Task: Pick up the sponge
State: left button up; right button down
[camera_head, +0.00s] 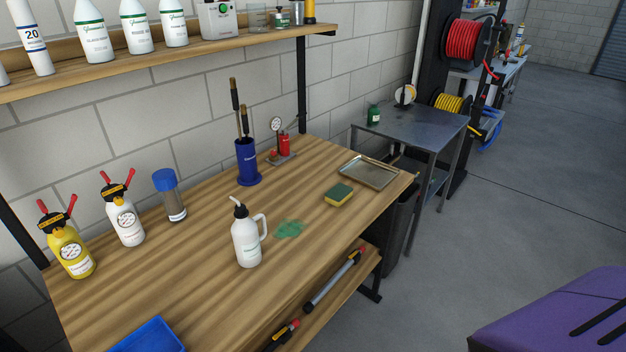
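The sponge (339,194) lies flat on the wooden workbench (190,270), toward its right side. It has a green top and a yellow lower layer. It sits just in front of a shallow metal tray (369,174) and to the right of a green spill (289,229). Nothing touches or covers it. Neither of my grippers shows in the head view.
A white jug (246,238) stands left of the spill. A blue cup with brushes (247,163), a red gauge tool (283,147), a capped jar (169,196) and two spray bottles stand further back. A blue bin (148,338) is at the front. A shelf (150,50) hangs above.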

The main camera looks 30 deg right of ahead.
aim_at(338, 194)
jog(key=z, duration=1.25)
